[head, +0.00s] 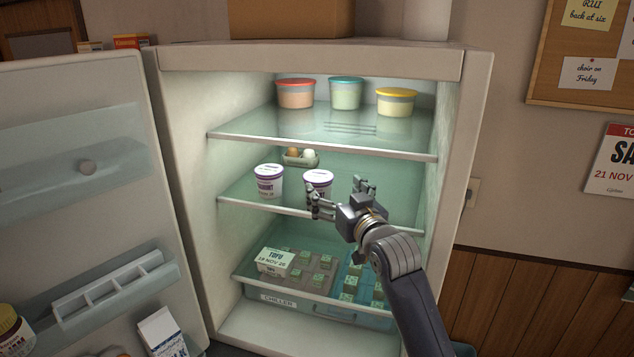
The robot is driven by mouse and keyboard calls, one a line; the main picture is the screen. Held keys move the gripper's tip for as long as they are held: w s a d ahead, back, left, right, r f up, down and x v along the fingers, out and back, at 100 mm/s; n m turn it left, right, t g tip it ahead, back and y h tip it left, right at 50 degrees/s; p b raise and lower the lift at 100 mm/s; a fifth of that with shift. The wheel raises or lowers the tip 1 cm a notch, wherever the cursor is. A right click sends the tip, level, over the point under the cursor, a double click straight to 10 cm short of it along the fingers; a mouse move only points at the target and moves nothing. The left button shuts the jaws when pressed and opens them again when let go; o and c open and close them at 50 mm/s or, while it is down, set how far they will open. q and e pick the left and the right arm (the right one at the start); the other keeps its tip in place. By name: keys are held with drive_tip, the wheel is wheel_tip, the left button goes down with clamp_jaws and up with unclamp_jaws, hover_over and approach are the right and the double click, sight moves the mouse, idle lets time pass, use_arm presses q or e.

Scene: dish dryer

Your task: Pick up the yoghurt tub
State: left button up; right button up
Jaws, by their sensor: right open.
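Two white yoghurt tubs with purple rims and lettering stand upright on the fridge's middle shelf. The left yoghurt tub (269,182) is in full view. The right yoghurt tub (318,182) is partly hidden at its lower side by a finger of my right gripper (338,194). My right gripper is open, with one finger in front of the right tub and the other off to the tub's right. I cannot tell whether the finger touches the tub. My left gripper is not in view.
An egg holder (299,160) with eggs sits behind the tubs. The upper shelf (330,133) holds three lidded containers. The lower shelf has a tofu box (274,261) and several green cubes above a chiller drawer (275,299). The fridge door (90,180) stands open at left.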

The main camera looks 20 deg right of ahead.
sight(319, 176)
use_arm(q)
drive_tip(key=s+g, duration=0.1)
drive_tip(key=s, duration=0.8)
use_arm(e)
drive_tip(key=shift+w+a+r+p, duration=0.15)
drive_tip(key=shift+w+a+p, duration=0.05)
drive_tip(key=shift+w, duration=0.3)
drive_tip(key=shift+w+a+r+p, duration=0.1)
drive_tip(key=shift+w+a+p, duration=0.05)
drive_tip(key=shift+w, duration=0.35)
drive_tip(key=w+p, duration=0.3)
drive_tip(key=w, duration=0.1)
drive_tip(key=shift+a, duration=0.25)
drive_tip(key=shift+w+a+f, duration=0.15)
drive_tip(key=shift+w+f, duration=0.05)
drive_tip(key=shift+w, duration=0.9)
drive_tip(key=shift+s, duration=0.15)
drive_tip(key=c, duration=1.2)
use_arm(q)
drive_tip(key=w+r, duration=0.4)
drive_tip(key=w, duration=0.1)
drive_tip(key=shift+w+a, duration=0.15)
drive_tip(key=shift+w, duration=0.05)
use_arm(e)
drive_tip(key=shift+c, duration=0.5)
